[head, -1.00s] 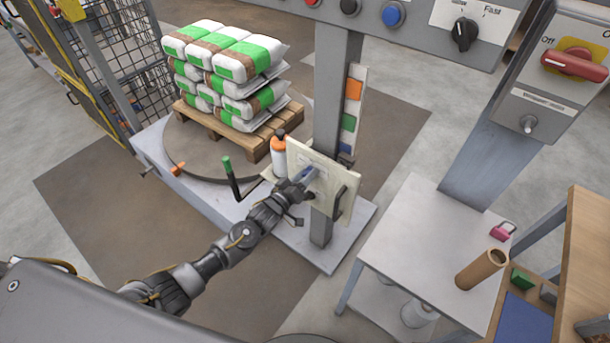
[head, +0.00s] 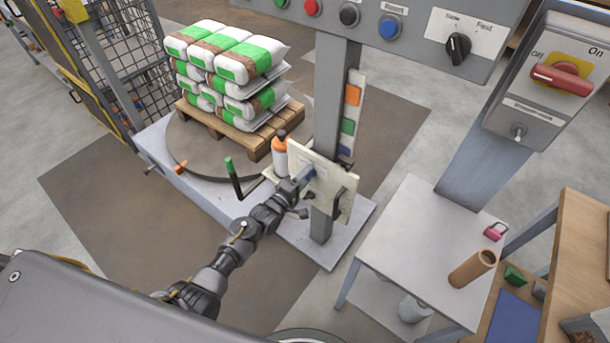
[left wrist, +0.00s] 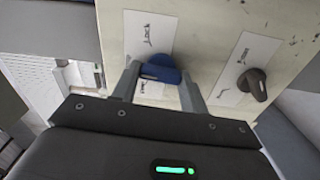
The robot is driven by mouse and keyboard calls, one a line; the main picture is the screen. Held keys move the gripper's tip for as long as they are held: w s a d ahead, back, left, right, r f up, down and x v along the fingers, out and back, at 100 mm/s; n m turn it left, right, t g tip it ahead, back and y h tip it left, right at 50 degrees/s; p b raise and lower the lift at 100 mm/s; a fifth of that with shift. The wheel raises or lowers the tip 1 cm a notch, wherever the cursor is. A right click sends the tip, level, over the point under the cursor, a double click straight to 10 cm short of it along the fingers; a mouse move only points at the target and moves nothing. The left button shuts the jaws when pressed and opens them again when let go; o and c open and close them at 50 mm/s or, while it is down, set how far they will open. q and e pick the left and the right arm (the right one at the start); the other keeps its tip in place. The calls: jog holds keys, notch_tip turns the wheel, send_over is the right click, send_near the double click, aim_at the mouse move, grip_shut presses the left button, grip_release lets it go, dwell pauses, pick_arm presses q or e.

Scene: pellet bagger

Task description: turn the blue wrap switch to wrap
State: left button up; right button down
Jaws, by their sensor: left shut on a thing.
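The blue wrap switch (left wrist: 160,73) sits on a cream panel (left wrist: 200,22) in the left wrist view, beside a white label. In the head view the same panel (head: 335,190) is fixed to the grey post, and the switch is largely hidden by my gripper. My left gripper (left wrist: 162,88) is shut on the blue switch, one finger on each side of it. It also shows at the panel in the head view (head: 304,180). The label text is too small and turned to read fully. My right gripper is not in view.
A dark knob (left wrist: 253,84) sits on the same panel to the right of the blue switch. A pallet (head: 235,130) stacked with bags (head: 230,65) stands on the turntable behind. An orange-capped bottle (head: 280,158) stands near the panel. A grey table (head: 410,240) is to the right.

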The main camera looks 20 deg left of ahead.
pick_arm(q)
jog(key=shift+n, duration=0.4)
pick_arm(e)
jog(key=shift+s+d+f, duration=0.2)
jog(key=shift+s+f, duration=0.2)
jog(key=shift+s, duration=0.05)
pick_arm(q)
jog(key=o, duration=1)
jog(key=p+v, duration=0.1)
jog(key=v, duration=1)
jog(key=shift+f, duration=0.1)
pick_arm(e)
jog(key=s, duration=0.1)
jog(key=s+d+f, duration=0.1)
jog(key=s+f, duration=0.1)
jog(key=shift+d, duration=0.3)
pick_arm(q)
jog(key=shift+d, duration=0.1)
